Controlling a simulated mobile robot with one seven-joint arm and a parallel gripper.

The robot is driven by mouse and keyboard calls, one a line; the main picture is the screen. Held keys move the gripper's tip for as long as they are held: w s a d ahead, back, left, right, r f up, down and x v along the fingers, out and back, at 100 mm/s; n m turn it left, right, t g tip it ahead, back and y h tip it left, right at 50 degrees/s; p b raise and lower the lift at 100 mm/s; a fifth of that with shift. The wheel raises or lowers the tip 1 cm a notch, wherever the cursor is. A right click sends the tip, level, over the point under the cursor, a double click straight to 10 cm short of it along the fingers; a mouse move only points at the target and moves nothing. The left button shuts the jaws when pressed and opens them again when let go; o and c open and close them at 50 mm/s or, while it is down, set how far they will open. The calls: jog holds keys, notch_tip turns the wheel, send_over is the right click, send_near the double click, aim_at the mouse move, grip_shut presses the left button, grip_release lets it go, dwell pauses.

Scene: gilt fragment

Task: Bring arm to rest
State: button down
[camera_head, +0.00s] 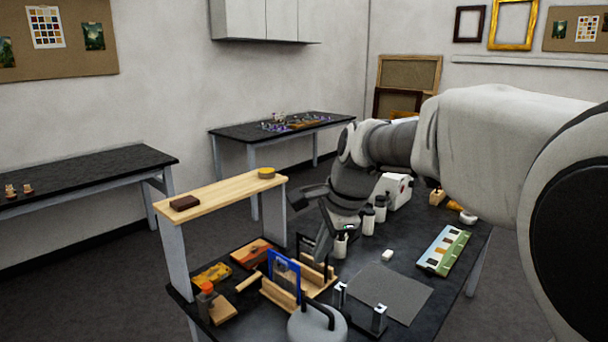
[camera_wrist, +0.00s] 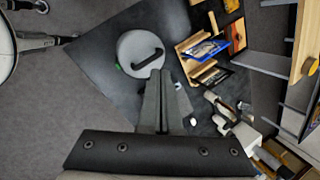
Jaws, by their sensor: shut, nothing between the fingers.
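My arm (camera_head: 480,125) reaches in from the right of the head view, over the dark worktable (camera_head: 445,285). It bends down at the wrist. My gripper (camera_head: 322,250) points down above the table, near the wooden rack with a blue panel (camera_head: 284,272). In the wrist view my gripper (camera_wrist: 158,75) has its two fingers together, with nothing seen between them. The fingertips lie in the picture just below a round grey lidded thing with a black handle (camera_wrist: 128,55). Whether the gripper touches anything below is hard to tell.
A wooden shelf (camera_head: 225,192) on grey posts stands at the table's left. Two more dark tables (camera_head: 75,175) stand by the walls. Open floor lies between.

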jog(key=s+d+n+h, duration=0.1)
jog(key=s+d+n, duration=0.2)
jog(key=s+n, duration=0.2)
jog(key=s+d+f+n+t+h, duration=0.1)
jog(key=s+d+n, duration=0.3)
jog(key=s, duration=0.6)
jog(key=s+d+f+n+t, duration=0.1)
jog(key=s+d+n, duration=0.3)
jog(key=s, duration=0.3)
jog(key=shift+s+n+h, duration=0.4)
jog(key=shift+n, duration=0.4)
